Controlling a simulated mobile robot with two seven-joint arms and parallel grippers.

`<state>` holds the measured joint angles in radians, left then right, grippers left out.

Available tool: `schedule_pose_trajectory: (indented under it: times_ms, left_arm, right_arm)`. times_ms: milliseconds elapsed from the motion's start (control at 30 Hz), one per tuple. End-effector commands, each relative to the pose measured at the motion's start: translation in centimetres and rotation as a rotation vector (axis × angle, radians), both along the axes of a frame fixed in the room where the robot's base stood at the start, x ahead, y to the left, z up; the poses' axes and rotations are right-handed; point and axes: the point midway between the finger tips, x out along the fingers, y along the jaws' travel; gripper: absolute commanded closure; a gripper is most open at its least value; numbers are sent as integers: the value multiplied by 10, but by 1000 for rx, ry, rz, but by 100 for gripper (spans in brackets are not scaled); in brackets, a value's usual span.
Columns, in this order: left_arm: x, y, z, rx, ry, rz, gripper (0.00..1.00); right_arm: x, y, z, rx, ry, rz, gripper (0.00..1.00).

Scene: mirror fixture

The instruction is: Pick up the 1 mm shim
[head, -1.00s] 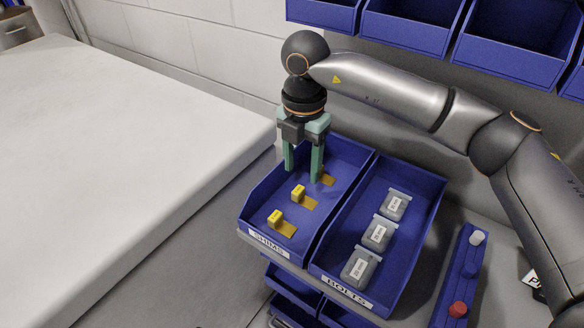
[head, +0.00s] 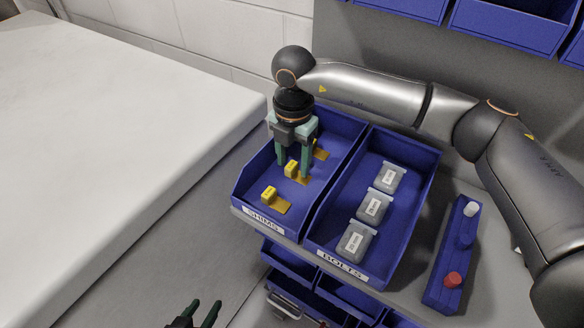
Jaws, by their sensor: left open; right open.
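Several yellow shims with upright tabs lie in the blue bin marked SHIMS (head: 239,197): a near shim (head: 276,201), a middle shim (head: 291,168) and a far shim (head: 320,150), partly hidden. Their thickness marks are too small to read, so I cannot tell which is the 1 mm one. My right gripper (head: 292,170) is open and points down, its fingers at either side of the middle shim's tab in the picture. I cannot tell whether they touch it. My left gripper (head: 206,304) is open and empty at the bottom edge, mostly out of view.
A blue bin marked BOLTS (head: 402,235) with clear boxes (head: 373,207) stands right of the shims. A blue holder (head: 440,288) with a red (head: 452,280) and a white (head: 471,209) piece is further right. A large white surface (head: 110,150) fills the left.

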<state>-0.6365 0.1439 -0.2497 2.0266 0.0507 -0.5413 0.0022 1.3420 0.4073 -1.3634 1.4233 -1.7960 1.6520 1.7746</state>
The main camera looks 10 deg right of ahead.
Motion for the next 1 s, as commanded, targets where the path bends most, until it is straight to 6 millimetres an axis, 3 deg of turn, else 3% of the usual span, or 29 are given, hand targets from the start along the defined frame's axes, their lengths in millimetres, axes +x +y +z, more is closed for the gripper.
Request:
schedule_pose_trajectory:
  times_ms: [67,567,1000]
  left_arm:
    - [0,0,0,0,0,0,50]
    - [0,0,0,0,0,0,50]
    - [0,0,0,0,0,0,50]
  right_arm:
    - [0,0,0,0,0,0,45]
    - [0,0,1,1,-1,1,100]
    - [0,0,1,1,-1,1,100]
